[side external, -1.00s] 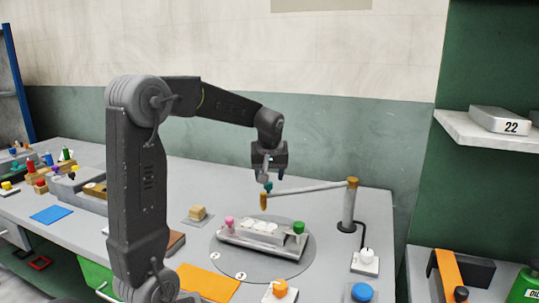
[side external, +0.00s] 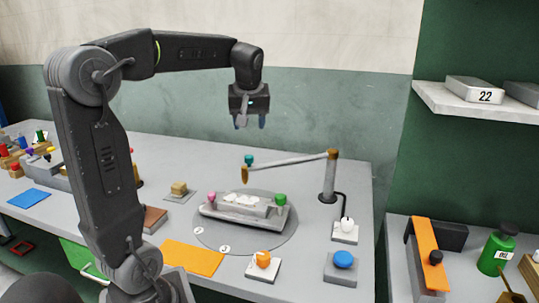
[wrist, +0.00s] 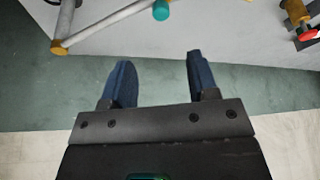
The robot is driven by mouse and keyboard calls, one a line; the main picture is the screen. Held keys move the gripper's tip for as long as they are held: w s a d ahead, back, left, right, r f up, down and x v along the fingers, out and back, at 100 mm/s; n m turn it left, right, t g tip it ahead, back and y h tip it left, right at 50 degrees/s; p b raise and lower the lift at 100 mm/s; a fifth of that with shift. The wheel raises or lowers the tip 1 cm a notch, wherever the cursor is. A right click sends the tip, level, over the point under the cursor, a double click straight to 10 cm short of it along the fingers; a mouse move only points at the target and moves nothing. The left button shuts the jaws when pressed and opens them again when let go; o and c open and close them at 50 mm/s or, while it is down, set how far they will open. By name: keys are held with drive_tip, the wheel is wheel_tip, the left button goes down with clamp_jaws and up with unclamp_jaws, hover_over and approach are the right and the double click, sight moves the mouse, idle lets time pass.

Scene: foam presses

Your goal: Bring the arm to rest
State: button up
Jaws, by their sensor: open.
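My gripper (side external: 249,122) hangs from my arm above the back part of the table in the side view. Its fingers point down, and nothing is between them. In the wrist view my gripper (wrist: 159,78) shows two blue fingertips spread apart over the wall and the table's edge. The gripper is open, and no object touches it.
Below stands a grey fixture (side external: 243,212) with pink and green knobs on a round plate (side external: 292,236). A swing arm (side external: 292,160) on a post reaches over it, with a teal knob (side external: 249,159). Orange (side external: 262,260) and blue (side external: 343,260) buttons are in front. The air around my gripper is clear.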

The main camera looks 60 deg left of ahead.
drive_tip(key=s+d+f+m+t+h, duration=0.1)
drive_tip(key=s+d+m, duration=0.3)
drive_tip(key=d, duration=0.4)
drive_tip(key=s+d+f+m+t+h, duration=0.1)
drive_tip(key=s+d+f+m, duration=0.3)
drive_tip(key=d, duration=0.4)
drive_tip(key=s+d+f+m+t+h, duration=0.2)
drive_tip(key=s+d+f+m, duration=0.1)
drive_tip(key=d, duration=0.5)
drive_tip(key=s+m, duration=0.1)
drive_tip(key=m, duration=0.1)
drive_tip(key=shift+d+m, duration=0.35)
drive_tip(key=shift+m, duration=0.05)
idle(0.7)
